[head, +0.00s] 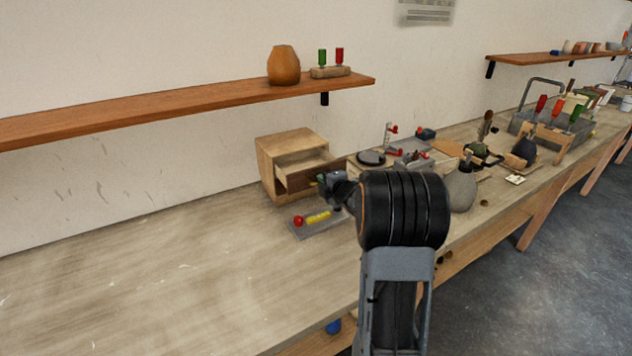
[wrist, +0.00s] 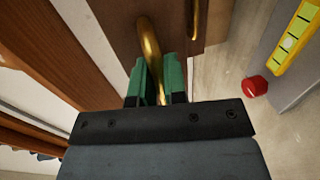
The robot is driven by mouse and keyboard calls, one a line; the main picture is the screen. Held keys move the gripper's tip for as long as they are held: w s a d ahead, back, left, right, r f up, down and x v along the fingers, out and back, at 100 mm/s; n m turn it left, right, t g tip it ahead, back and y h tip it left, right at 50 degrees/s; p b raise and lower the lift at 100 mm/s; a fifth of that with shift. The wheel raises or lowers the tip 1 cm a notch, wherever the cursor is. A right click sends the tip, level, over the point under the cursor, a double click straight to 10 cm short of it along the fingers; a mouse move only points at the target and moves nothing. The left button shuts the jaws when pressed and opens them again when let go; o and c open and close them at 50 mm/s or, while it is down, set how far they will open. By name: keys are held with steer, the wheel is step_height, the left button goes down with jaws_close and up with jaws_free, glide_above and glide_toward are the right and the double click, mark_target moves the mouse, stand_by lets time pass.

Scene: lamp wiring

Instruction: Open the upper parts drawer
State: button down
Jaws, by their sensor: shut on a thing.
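The wooden parts cabinet (head: 290,141) stands on the bench below the shelf in the head view. Its upper drawer (head: 303,160) is pulled out, with its pale inside showing and its dark front (head: 298,180) facing my arm. In the wrist view, my gripper (wrist: 160,78) has its green fingers shut on the curved brass handle (wrist: 148,38) of this drawer. A second brass handle (wrist: 194,16) shows beside it on a brown front. My arm hides part of the drawer front in the head view.
Tools and a grey vase (head: 461,190) crowd the bench to the right. The bench at left is clear. A shelf (head: 200,105) runs above.

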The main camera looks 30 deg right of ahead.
steer(key=c, duration=1.2)
jaws_free()
steer(key=shift+s, duration=0.1)
steer(key=b+v, duration=0.1)
steer(key=v, duration=1.2)
steer(key=shift+s+r, duration=0.1)
steer(key=shift+s, duration=0.25)
